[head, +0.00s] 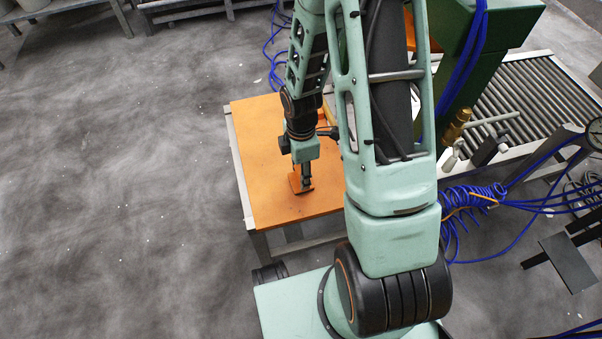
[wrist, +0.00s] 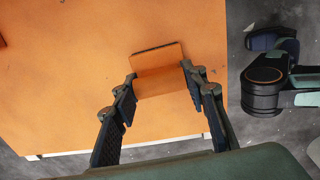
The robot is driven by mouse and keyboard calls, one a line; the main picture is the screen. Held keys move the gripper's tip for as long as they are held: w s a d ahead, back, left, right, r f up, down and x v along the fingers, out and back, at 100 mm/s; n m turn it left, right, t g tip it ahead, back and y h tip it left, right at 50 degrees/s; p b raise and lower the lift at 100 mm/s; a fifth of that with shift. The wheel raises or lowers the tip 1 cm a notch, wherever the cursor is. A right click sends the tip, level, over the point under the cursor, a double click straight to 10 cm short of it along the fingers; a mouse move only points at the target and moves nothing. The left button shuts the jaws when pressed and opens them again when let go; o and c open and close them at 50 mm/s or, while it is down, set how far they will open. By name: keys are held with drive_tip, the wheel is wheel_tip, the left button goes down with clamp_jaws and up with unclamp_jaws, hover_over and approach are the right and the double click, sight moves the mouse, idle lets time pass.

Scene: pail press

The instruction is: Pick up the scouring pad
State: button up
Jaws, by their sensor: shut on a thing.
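The scouring pad (wrist: 158,58) is a flat orange-brown piece with a dark far edge, close in colour to the table under it. In the wrist view it sits between the two black fingers of my gripper (wrist: 158,83), which are shut on its sides. In the head view my gripper (head: 306,182) points down over the near part of the orange tabletop, with the pad (head: 295,184) at its fingertips. The fingers partly hide the pad there. I cannot tell whether the pad touches the table or is just above it.
The orange tabletop (head: 258,165) is mostly clear left of my gripper. A green machine column (head: 480,45) and a roller conveyor (head: 525,100) stand to the right. Coiled blue hoses (head: 470,200) hang right of my arm. Open grey floor (head: 110,190) lies left.

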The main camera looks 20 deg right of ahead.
wheel_tip(320, 180, up, 3)
drive_tip(key=shift+f+p, duration=0.1)
drive_tip(key=shift+p, duration=0.45)
drive_tip(key=s+d+r+p, duration=0.1)
drive_tip(key=s+r+p, duration=0.6)
drive_tip(key=s+r, duration=0.1)
drive_tip(key=shift+s+r+p, duration=0.15)
drive_tip(key=shift+s+p, duration=0.15)
drive_tip(key=shift+s, duration=0.55)
drive_tip(key=shift+s+d+r+p, duration=0.2)
drive_tip(key=shift+s+p, duration=0.5)
drive_tip(key=shift+p, duration=1.3)
drive_tip(key=shift+s+d+r+p, duration=0.2)
drive_tip(key=shift+s+p, duration=0.5)
drive_tip(key=shift+p, duration=1.3)
drive_tip(key=shift+s+d+r+p, duration=0.15)
drive_tip(key=shift+s+p, duration=0.55)
drive_tip(key=shift+p, duration=1.3)
